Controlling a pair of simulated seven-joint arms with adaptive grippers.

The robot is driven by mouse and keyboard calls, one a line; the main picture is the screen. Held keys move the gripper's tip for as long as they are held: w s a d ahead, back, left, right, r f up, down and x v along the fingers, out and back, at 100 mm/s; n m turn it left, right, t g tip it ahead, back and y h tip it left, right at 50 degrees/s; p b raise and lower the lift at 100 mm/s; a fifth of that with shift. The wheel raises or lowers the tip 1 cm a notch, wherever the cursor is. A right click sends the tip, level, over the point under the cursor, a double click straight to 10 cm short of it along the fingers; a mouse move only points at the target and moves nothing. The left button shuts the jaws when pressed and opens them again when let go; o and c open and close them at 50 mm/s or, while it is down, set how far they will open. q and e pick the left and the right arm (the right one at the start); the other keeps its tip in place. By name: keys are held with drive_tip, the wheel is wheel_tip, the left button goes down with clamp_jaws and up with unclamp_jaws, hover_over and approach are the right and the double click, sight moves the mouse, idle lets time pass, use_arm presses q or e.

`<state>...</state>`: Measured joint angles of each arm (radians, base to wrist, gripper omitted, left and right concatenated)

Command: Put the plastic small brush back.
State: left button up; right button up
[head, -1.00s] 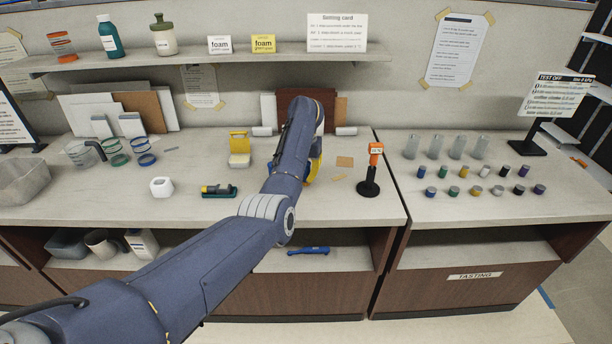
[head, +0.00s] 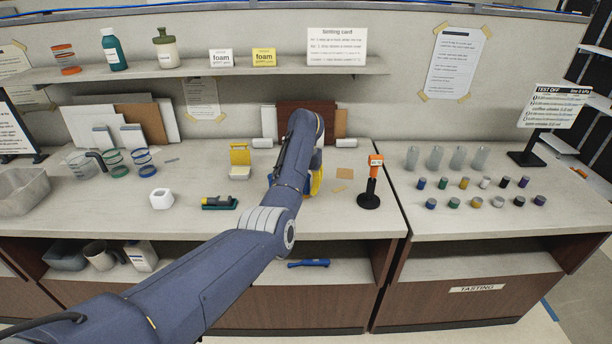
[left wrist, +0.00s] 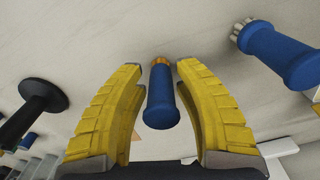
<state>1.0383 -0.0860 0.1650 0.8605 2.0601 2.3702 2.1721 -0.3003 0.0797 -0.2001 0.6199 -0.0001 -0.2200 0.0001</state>
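My left gripper (left wrist: 160,75) has its two yellow fingers apart, one on each side of a short blue-handled brush (left wrist: 162,108) with orange-brown bristles. A gap shows beside the handle, and I cannot tell whether a fingertip touches it. A second, larger blue-handled brush (left wrist: 275,52) with whitish bristles is at the upper right of the left wrist view. I cannot tell for sure which is the plastic small brush. In the head view the left gripper (head: 316,182) is over the counter, mostly behind my arm, which hides the brushes. My right gripper is not in view.
A black stand with an orange top (head: 374,180) is just right of the gripper. A yellow holder (head: 240,160) and a green tool (head: 219,203) are left of my arm. A blue-handled object (head: 308,263) lies on the lower shelf. Several small jars stand on the right counter.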

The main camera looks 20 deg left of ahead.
use_arm(q)
wheel_tip(320, 180, up, 12)
drive_tip(key=shift+s, duration=0.1)
idle(0.5)
